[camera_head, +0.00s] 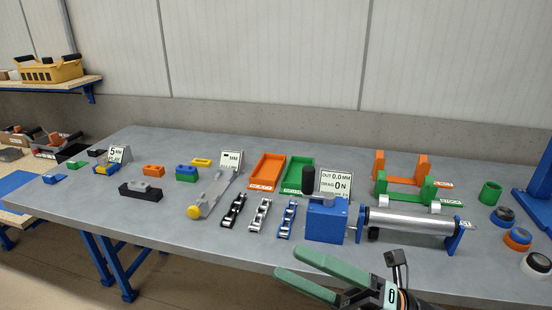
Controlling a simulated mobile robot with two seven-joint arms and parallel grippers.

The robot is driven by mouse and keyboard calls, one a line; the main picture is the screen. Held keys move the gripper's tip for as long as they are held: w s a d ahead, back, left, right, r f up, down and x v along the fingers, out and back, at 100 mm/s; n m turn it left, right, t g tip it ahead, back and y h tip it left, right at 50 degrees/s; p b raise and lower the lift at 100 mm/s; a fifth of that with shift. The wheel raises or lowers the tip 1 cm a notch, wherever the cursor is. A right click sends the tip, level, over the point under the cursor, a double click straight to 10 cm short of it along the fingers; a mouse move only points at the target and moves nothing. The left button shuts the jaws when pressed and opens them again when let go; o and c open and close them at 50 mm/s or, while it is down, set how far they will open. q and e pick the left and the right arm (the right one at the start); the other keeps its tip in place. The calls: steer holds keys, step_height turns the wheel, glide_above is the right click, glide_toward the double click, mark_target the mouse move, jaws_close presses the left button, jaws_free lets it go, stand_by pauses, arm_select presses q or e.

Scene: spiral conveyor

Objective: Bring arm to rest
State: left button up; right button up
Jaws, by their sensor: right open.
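My right gripper (318,275) shows at the bottom, right of the middle, with its arm coming in from the bottom edge. Its two green fingers point left and are spread apart with nothing between them. It is over the front edge of the grey table (120,205), in front of the blue block (325,222) and the metal roller (410,223). It appears clear of both, though the exact gap cannot be told. My left gripper is out of view.
Three chain pieces (259,214) lie left of the blue block. An orange tray (267,171) and a green tray (297,175) stand behind. Small coloured blocks (154,171) are on the left. Round parts (517,238) stand at right. The front left tabletop is mostly clear.

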steer(key=w+d+f+m+t+h, duration=0.25)
steer(key=f+m+t+h, duration=0.2)
steer(key=f+m, duration=0.35)
steer(key=w+d+f+m+t+h+p, duration=0.1)
steer(key=d+f+m+t+h, duration=0.35)
steer(key=m, duration=0.45)
steer(key=w+d+f+m+t+h, duration=0.2)
steer(key=d+f+m+h, duration=0.1)
steer(key=f+m+h, duration=0.5)
steer(key=s+d+f+m+g+h, duration=0.1)
steer(key=s+f+m+g, duration=0.2)
steer(key=s+f, duration=0.4)
steer(key=s+d+f+m+g+h+p, duration=0.1)
steer(key=s+f+m+g, duration=0.3)
steer(key=f, duration=0.7)
steer(key=s+d+m, duration=0.1)
steer(key=s+m, duration=0.1)
steer(key=s, duration=0.1)
steer(key=shift+s+f, duration=0.2)
steer(key=shift+f, duration=0.1)
